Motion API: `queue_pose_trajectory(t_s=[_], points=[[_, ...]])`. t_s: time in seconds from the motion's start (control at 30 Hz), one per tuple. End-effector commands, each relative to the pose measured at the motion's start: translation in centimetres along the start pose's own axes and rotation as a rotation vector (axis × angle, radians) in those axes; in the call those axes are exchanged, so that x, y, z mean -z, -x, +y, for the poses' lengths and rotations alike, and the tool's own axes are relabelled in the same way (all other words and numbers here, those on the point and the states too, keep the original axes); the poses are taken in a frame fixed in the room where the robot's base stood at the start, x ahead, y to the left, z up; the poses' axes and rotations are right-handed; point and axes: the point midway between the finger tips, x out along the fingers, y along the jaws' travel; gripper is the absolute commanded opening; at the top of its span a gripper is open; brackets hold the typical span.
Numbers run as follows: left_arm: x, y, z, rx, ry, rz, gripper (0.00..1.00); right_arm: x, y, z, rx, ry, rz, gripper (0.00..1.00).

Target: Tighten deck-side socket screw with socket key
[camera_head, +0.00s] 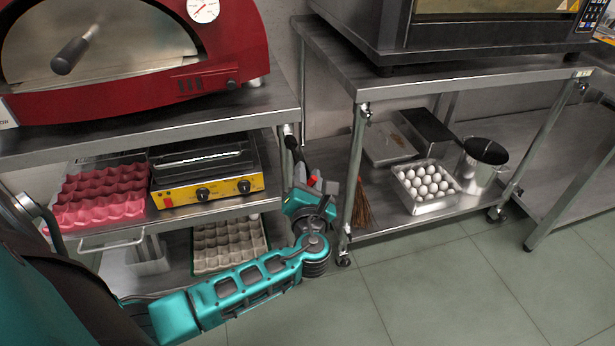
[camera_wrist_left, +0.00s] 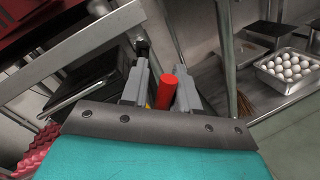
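My left gripper (camera_head: 318,186) is beside the legs of the left stand, at the gap between the two stands. In the left wrist view a red cylinder, apparently the handle of the socket key (camera_wrist_left: 166,92), sits between its two grey fingers (camera_wrist_left: 163,88), which look closed around it. In the head view only a small red part of the key (camera_head: 312,180) shows at the fingers. Its working end is hidden. I cannot make out the deck-side socket screw; dark fittings (camera_head: 292,143) show near the stand's leg. My right gripper is not in view.
A red oven (camera_head: 130,95) stands on the left stand, above a yellow griddle (camera_head: 208,190) and red egg trays (camera_head: 100,190). The right stand (camera_head: 400,82) holds an egg tray (camera_head: 424,186) and a pot (camera_head: 483,162) below. A broom (camera_head: 362,208) is close right of my gripper. Floor (camera_head: 440,280) is clear.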

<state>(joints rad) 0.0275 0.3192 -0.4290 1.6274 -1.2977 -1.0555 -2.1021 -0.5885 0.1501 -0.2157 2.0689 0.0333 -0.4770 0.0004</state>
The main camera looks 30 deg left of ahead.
Motion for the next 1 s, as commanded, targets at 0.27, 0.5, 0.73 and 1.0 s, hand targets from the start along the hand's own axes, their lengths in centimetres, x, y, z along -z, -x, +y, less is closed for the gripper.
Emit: queue_pose_trajectory(t_s=[0.27, 0.5, 0.73, 1.0], points=[[0.01, 0.02, 0.01, 0.0, 0.0, 0.0, 0.02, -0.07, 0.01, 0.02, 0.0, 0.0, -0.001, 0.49], [-0.02, 0.01, 0.03, -0.001, 0.0, 0.0, 0.0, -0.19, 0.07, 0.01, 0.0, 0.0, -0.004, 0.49], [-0.07, -0.1, 0.1, -0.001, -0.001, 0.0, 0.0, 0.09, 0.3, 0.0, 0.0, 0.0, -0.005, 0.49], [-0.03, -0.25, 0.12, -0.002, 0.0, -0.001, 0.0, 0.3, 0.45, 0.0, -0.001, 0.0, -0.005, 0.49]])
